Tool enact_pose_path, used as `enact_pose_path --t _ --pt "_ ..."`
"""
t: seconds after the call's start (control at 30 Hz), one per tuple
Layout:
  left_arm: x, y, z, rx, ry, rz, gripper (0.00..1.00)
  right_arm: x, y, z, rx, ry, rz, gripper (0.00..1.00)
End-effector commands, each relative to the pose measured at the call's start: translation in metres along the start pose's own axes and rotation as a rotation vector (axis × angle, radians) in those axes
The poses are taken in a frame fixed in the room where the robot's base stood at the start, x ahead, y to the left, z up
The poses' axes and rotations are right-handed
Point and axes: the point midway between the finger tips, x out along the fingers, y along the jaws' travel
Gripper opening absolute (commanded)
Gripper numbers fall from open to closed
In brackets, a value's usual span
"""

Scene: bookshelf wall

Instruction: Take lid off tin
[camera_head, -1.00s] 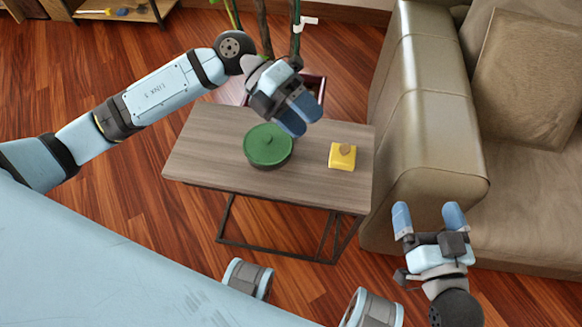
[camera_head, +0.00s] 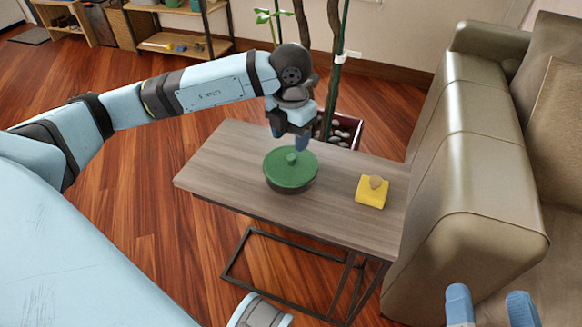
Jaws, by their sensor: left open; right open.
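A round tin with a green lid (camera_head: 290,166) sits on the small wooden side table (camera_head: 228,157). My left gripper (camera_head: 290,142) is open, pointing down just above and behind the lid's knob. Whether its fingers touch the lid cannot be told. My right gripper (camera_head: 490,300) is open and empty at the lower right, in front of the sofa, with only its blue fingers in view.
A yellow block (camera_head: 371,195) with a small brown piece on it lies on the table to the right of the tin. A beige sofa (camera_head: 465,190) stands close at the right. A plant pot (camera_head: 345,130) with tall stems stands behind the table. The table's left part is bare.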

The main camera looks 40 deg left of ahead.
Motion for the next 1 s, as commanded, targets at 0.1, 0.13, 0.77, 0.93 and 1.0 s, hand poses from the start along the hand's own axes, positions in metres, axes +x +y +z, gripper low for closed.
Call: enact_pose_path --t 0.1,0.13,0.77,0.93,1.0 --pt "0.008 0.0 0.0 0.0 0.0 0.0 0.55 0.0 0.001 0.004 0.001 -0.011 -0.001 0.97" --pt "0.011 0.0 0.0 0.001 0.0 0.0 0.55 0.0 0.001 0.005 0.001 -0.015 -0.001 0.97" --pt "0.059 0.0 0.0 0.002 0.0 -0.002 0.55 -0.002 0.006 0.038 0.005 -0.13 -0.011 0.97" --pt "0.059 0.0 0.0 0.002 0.0 -0.002 0.18 -0.002 0.006 0.038 0.005 -0.13 -0.011 0.97" --pt "0.059 0.0 0.0 0.002 0.0 -0.002 0.04 -0.002 0.006 0.038 0.005 -0.13 -0.011 0.97"
